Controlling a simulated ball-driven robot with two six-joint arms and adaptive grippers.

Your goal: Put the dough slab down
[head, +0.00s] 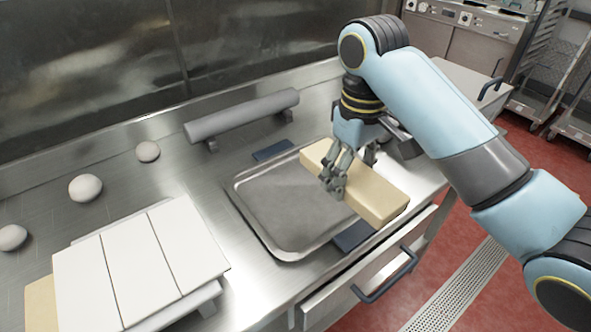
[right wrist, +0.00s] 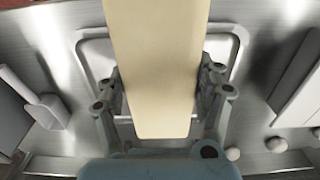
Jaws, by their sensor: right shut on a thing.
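The dough slab (head: 378,196) is a long pale-yellow block in the head view. It lies over the right side of a shallow metal tray (head: 275,200). My right gripper (head: 334,183) is shut on the slab near its middle, reaching down from above. In the right wrist view the slab (right wrist: 155,60) runs between the two fingers, with the tray's rim (right wrist: 91,50) below it. I cannot tell whether the slab touches the tray or hangs just above it. My left gripper is not in view.
A grey rolling pin (head: 243,115) rests on supports behind the tray. White boards (head: 135,265) stand at front left, with several dough balls (head: 86,187) behind them. Blue pads (head: 352,236) show beside the tray. A drawer handle (head: 385,280) projects from the counter front.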

